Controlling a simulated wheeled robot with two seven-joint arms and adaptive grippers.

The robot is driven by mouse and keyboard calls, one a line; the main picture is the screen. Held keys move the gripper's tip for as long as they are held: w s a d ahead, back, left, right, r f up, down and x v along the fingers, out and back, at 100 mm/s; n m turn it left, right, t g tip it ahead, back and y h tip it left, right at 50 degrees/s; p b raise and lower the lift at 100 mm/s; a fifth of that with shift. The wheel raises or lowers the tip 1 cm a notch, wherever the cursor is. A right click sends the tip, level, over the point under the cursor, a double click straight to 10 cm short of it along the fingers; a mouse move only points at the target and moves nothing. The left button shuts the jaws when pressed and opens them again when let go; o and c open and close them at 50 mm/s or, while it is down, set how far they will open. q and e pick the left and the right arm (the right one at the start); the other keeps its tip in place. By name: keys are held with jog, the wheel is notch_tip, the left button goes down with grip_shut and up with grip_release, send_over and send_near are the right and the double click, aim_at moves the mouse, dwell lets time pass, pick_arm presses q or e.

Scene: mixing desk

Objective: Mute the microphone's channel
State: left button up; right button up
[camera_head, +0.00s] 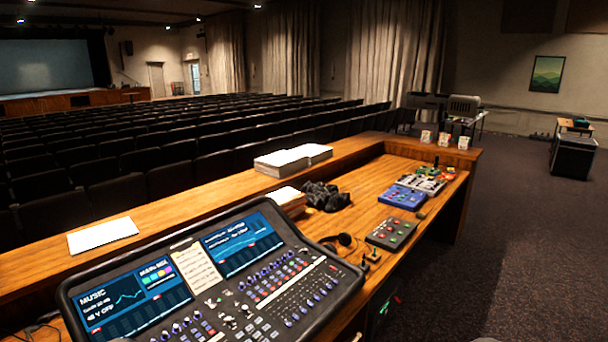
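The mixing desk (342,298) is a large dark console on the wooden counter at the lower left. Its left screen (133,300) reads "MUSIC" and "MAIN MIX". Its right screen (241,243) shows a blue graph, with text too small to read. A paper sheet with writing (197,268) lies between the screens. Rows of knobs, coloured buttons and faders cover the lower panel. I cannot tell which strip is the microphone's, nor whether any mute is lit. A small black item with a round head, perhaps a microphone or headset (345,239), lies behind the desk. Neither gripper shows.
Paper stacks (281,163) and a white sheet (102,235) lie on the counter's ledge. A black crumpled bundle (326,196), a grey box with buttons (391,234) and a blue box (402,197) are farther along. Carpeted floor (520,260) is open at right.

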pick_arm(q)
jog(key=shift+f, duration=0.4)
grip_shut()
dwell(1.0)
